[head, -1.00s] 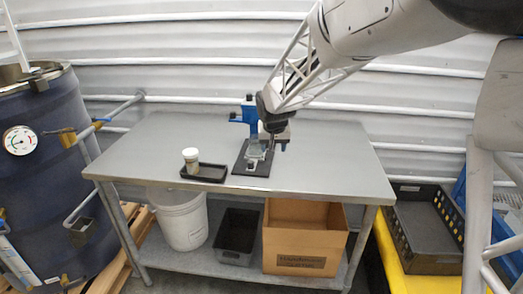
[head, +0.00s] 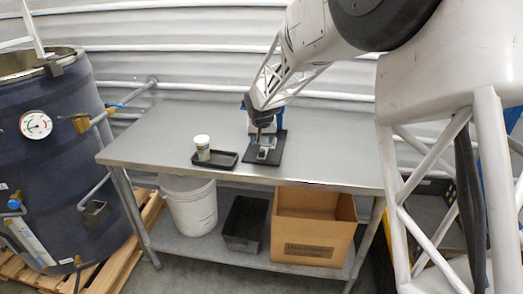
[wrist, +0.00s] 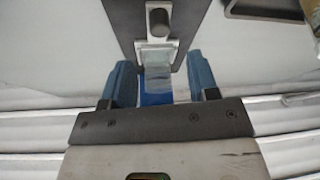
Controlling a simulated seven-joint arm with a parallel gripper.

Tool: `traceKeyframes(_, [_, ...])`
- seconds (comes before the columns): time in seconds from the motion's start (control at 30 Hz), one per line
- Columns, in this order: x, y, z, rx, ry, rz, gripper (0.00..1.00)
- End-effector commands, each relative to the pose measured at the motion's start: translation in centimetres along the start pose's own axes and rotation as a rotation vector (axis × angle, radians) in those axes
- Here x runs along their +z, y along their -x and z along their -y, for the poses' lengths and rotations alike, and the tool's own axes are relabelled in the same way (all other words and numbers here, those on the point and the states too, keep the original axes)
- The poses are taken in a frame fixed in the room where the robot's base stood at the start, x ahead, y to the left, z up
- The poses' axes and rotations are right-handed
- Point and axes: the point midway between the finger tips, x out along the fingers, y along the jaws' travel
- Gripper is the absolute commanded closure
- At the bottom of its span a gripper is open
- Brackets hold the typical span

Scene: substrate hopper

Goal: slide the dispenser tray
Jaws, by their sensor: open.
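The dispenser stands on the table, with a black base plate (head: 277,147) under it. My arm hides most of its blue upright. A small grey dispenser tray (head: 263,153) sits on the plate. In the wrist view the base plate (wrist: 187,12) carries a pale metal piece with a dark round knob, and a clear part lies between my fingers. My gripper (wrist: 161,78) is open, with one blue finger on each side of the clear part and a visible gap to each. In the head view my gripper (head: 261,133) is low over the dispenser, its fingertips partly hidden.
A white-lidded jar (head: 202,147) stands in a shallow black tray (head: 225,160) left of the dispenser. The steel table (head: 150,140) is clear elsewhere. A white bucket (head: 190,205), black bin (head: 245,222) and cardboard box (head: 313,228) are on the lower shelf. A dark drum (head: 50,160) stands left.

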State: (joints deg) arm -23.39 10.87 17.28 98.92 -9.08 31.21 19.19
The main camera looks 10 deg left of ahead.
Motion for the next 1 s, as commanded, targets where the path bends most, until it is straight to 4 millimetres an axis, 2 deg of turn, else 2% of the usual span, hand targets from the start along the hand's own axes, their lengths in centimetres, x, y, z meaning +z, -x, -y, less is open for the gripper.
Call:
traceKeyframes(0.27, [0.0, -1.7, 0.0, 0.000, 0.000, 0.001, 0.45])
traceKeyframes(0.7, [0.0, -6.4, 0.0, 0.000, -0.001, 0.001, 0.45])
traceKeyframes(1.0, [0.0, -7.7, 0.0, 0.000, 0.000, 0.000, 0.45])
